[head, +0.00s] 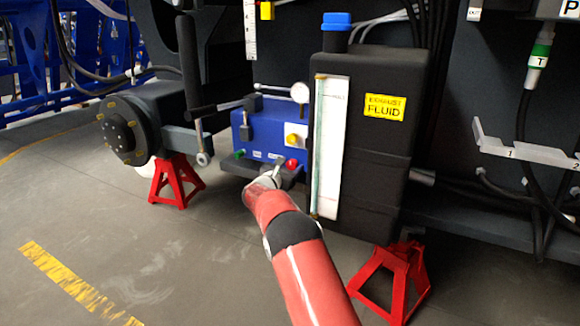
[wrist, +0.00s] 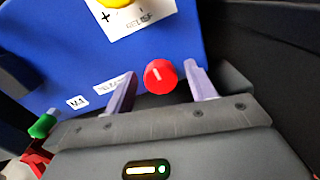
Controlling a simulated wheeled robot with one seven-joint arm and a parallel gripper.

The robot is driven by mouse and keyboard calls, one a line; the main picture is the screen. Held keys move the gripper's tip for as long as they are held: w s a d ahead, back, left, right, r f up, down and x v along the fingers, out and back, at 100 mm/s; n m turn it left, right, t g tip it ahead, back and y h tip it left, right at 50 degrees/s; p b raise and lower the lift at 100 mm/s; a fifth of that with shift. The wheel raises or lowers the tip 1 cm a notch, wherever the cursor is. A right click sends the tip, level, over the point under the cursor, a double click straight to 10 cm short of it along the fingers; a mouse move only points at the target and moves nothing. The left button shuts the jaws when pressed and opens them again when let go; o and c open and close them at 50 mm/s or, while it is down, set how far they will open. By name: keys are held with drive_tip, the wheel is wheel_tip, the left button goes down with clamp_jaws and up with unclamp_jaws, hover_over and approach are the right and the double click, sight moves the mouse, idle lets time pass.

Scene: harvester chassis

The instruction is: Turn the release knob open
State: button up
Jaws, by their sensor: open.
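The red round knob (wrist: 160,76) sits on the face of a blue box (wrist: 55,45), with a faint pale mark on its front. My gripper (wrist: 160,72) is open, with one pale finger on each side of the knob and a gap on both sides. I cannot tell whether the fingertips reach past the knob's front. In the head view my gripper (head: 279,167) is small and close to the box's lower front. A white label partly hidden by the left finger is beside the knob.
A yellow knob (head: 293,140) is above the red one, and a green knob (head: 239,154) is at the box's lower left. A black exhaust fluid tank (head: 378,150) stands close on the right. Red stands (head: 175,180) support the chassis. The floor at left is clear.

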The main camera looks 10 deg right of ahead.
drive_tip(key=shift+w+d, duration=0.15)
drive_tip(key=shift+c, duration=0.4)
drive_tip(key=c, duration=0.9)
